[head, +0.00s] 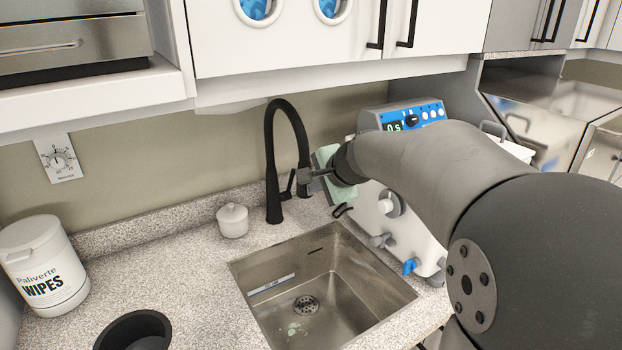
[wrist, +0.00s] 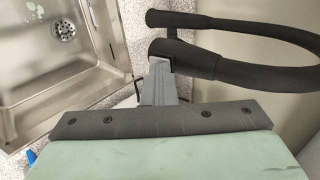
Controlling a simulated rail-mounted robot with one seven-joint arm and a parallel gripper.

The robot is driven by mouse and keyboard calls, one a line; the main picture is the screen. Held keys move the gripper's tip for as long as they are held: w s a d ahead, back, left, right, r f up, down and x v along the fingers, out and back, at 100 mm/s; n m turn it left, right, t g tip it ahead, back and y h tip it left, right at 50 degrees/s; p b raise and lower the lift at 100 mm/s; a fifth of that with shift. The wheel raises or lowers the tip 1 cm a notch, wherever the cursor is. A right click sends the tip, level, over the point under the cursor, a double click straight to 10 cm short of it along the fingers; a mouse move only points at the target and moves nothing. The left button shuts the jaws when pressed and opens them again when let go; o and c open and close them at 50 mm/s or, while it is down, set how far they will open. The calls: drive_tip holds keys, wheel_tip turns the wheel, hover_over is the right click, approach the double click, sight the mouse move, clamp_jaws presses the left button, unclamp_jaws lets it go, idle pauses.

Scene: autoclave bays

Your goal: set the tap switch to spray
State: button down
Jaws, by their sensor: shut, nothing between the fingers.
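The black tap (head: 271,165) stands behind the sink, its gooseneck arching over to a downward spout. A small lever (head: 291,184) shows low on its right side. In the wrist view, the tap's dark tube (wrist: 260,25) curves around at the upper right, with a thicker black end (wrist: 185,57) beside my fingers. My gripper (head: 306,175) is shut and empty at the tap's right, close to the spout end. In the wrist view, my gripper's grey fingers (wrist: 158,68) overlap that black end; I cannot tell whether they touch. The switch itself is not clearly visible.
The steel sink (head: 262,268) lies in front of the tap. A small white lidded jar (head: 232,221) stands left of it, and a wipes tub (head: 42,265) farther left. A white machine (head: 420,232) with a blue panel stands close on the right. White cupboards (head: 300,45) hang above.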

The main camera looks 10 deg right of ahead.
drive_tip(key=shift+r+p, duration=0.6)
drive_tip(key=shift+r, duration=0.15)
drive_tip(key=shift+s, duration=0.1)
drive_tip(key=b+v, duration=0.2)
drive_tip(key=v, duration=1.1)
drive_tip(key=shift+f, duration=0.1)
